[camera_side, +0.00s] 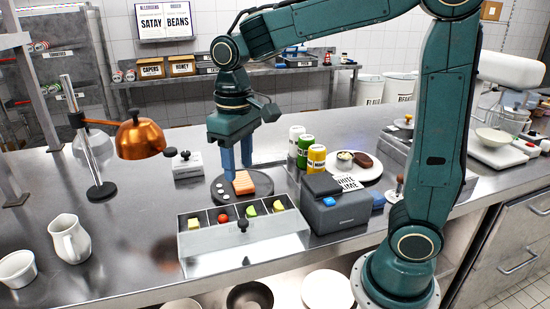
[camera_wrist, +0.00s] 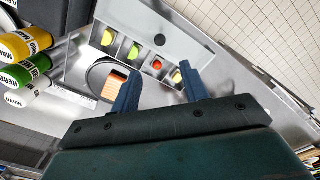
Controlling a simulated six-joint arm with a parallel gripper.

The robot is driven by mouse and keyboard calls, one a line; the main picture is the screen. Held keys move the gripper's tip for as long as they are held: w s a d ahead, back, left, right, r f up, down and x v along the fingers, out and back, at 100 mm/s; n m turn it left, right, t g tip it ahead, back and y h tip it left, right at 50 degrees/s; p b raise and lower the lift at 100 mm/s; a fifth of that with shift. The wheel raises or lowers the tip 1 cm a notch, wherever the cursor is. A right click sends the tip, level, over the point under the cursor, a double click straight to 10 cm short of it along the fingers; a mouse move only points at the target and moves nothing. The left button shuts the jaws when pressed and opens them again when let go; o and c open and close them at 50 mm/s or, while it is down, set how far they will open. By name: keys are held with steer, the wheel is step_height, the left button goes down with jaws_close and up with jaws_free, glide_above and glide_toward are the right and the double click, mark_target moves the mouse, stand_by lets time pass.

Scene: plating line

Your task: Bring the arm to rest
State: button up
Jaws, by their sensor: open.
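My gripper (camera_side: 237,160) points down over a round dark board (camera_side: 222,198) on the steel counter. Its two blue fingers are apart, with nothing seen between them. An orange ridged block (camera_side: 243,183) lies on the board, just below and right of the fingers in the side view. In the wrist view my gripper (camera_wrist: 158,82) shows both fingers spread. The orange block (camera_wrist: 116,85) shows there beside the left finger, partly hidden by it. I cannot tell whether a finger touches the block.
A steel bin with coloured pieces (camera_side: 268,249) stands in front of the board. A grey box (camera_side: 335,205), bottles (camera_side: 306,152) and a plate (camera_side: 370,172) are to the right. A copper lamp (camera_side: 140,138) and a white jug (camera_side: 70,239) are left. The counter's left middle is clear.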

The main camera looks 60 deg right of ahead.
steer(key=shift+s, duration=0.1)
steer(key=s+d+r+t, duration=0.1)
steer(key=s+t, duration=0.4)
steer(key=s, duration=1)
steer(key=shift+d+r+t, duration=0.3)
steer(key=shift+d, duration=0.6)
